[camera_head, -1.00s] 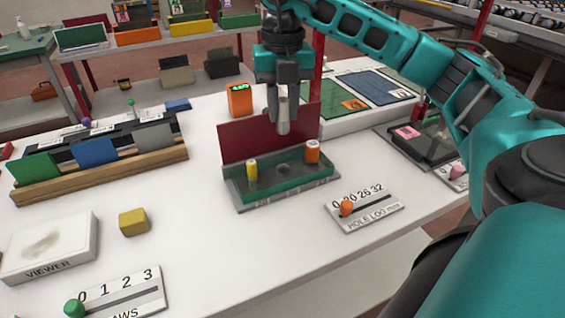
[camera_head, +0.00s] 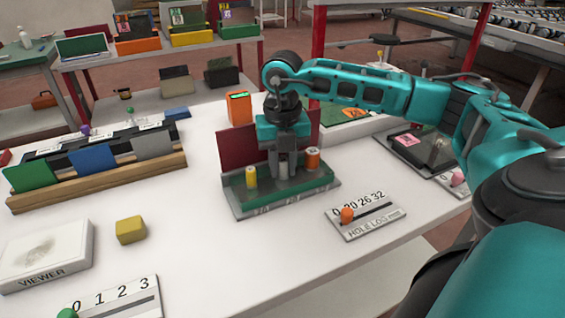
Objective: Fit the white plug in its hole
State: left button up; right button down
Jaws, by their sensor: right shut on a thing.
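My right gripper (camera_head: 284,161) points down over the middle of the green plug holder (camera_head: 238,203), shut on the white plug (camera_head: 283,170). Little of the plug shows between the fingers. Its lower end is at the middle hole, and I cannot tell how deep it sits. The hole itself is hidden by the plug and fingers. A yellow plug (camera_head: 251,177) stands at the left of the holder and an orange plug (camera_head: 312,159) at the right, close beside my fingers. My left gripper is not in view.
A dark red panel (camera_head: 238,147) stands behind the holder, with an orange display box (camera_head: 239,107) beyond. A hole log slider (camera_head: 365,217) lies to the front right. A yellow block (camera_head: 131,229) and the viewer box (camera_head: 45,256) are at left. The front middle table is clear.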

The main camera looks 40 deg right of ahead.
aim_at(283, 159)
jog(key=c, duration=1.4)
grip_release()
jog(key=shift+f, duration=0.15)
jog(key=o, duration=0.5)
notch_tip(283, 159, up, 12)
jog(key=p, duration=0.1)
jog(key=shift+r, duration=0.25)
